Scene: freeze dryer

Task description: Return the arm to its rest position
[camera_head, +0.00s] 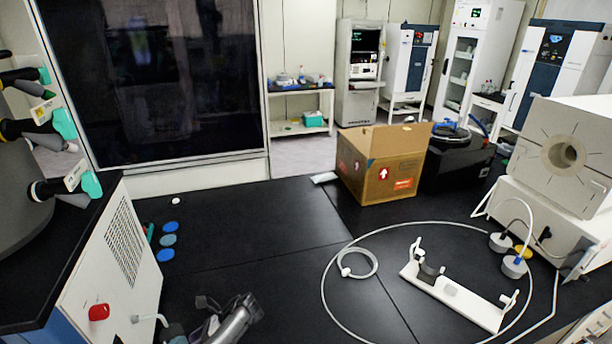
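A grey and black jointed part (232,318), which looks like part of my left arm at its gripper end, shows at the bottom edge, left of centre. It is low over the black bench, just right of the white box unit. Its fingers cannot be made out clearly, so I cannot tell whether it is open or shut. No held object is visible. My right arm and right gripper are not in view.
A freeze dryer's valves with teal knobs (64,123) stand at left, above a white unit with a red knob (99,312). Blue caps (168,239) lie on the black bench (265,215). A cardboard box (386,165), white bracket (460,296) and looped tubing are right.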

